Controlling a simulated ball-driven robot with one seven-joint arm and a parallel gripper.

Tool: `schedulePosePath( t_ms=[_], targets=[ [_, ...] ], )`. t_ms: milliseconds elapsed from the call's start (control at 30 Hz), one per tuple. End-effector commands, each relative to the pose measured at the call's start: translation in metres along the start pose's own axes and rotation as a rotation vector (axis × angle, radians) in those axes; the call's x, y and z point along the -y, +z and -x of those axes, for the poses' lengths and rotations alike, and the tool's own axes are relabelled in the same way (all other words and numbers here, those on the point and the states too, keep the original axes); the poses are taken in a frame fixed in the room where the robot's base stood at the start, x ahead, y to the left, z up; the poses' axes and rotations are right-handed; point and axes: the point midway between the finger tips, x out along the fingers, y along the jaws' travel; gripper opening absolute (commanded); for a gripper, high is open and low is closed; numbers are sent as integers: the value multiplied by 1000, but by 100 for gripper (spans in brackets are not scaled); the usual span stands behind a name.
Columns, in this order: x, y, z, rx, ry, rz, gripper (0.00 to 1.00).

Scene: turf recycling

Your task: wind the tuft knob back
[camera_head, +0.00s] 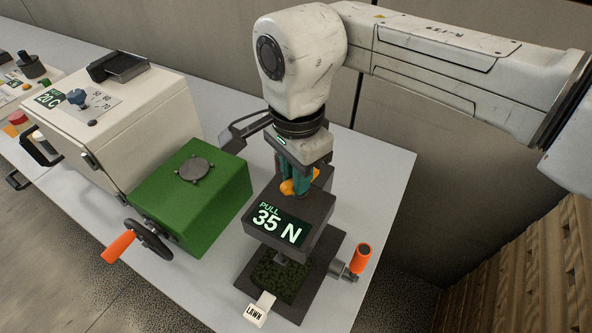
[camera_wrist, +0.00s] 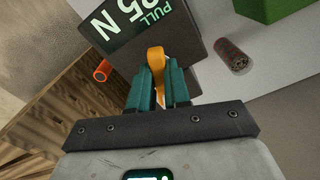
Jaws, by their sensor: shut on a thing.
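The tuft knob (camera_head: 287,187) is a small yellow-orange knob on top of the dark pull tester (camera_head: 318,215). The tester's display (camera_head: 280,226) reads "PULL 35 N". My gripper (camera_head: 297,180) points down from above, with its teal fingers shut on the knob. In the wrist view the knob (camera_wrist: 156,60) shows upright between the two teal fingers of my gripper (camera_wrist: 157,82). The fingers hide the knob's sides, so its turn angle cannot be told. A dark green turf piece (camera_head: 277,277) lies under the tester's head, beside a white "LAWN" tag (camera_head: 260,309).
An orange-handled lever (camera_head: 360,259) sticks up at the tester's right. A green box (camera_head: 205,200) with a handwheel (camera_head: 149,240) stands to the left, and a cream "20 C" box (camera_head: 125,120) behind it. The bench (camera_head: 385,175) is clear right of the tester.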

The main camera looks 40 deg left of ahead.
Motion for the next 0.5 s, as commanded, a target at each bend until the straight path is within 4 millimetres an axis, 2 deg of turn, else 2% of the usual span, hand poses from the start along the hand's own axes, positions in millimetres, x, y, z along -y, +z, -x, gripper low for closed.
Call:
schedulePosePath(
  t_ms=[200,500],
  targets=[
    [0,-1,2,-1,-5,173,0],
    [-1,-1,2,-2,-5,331,0]
  ],
)
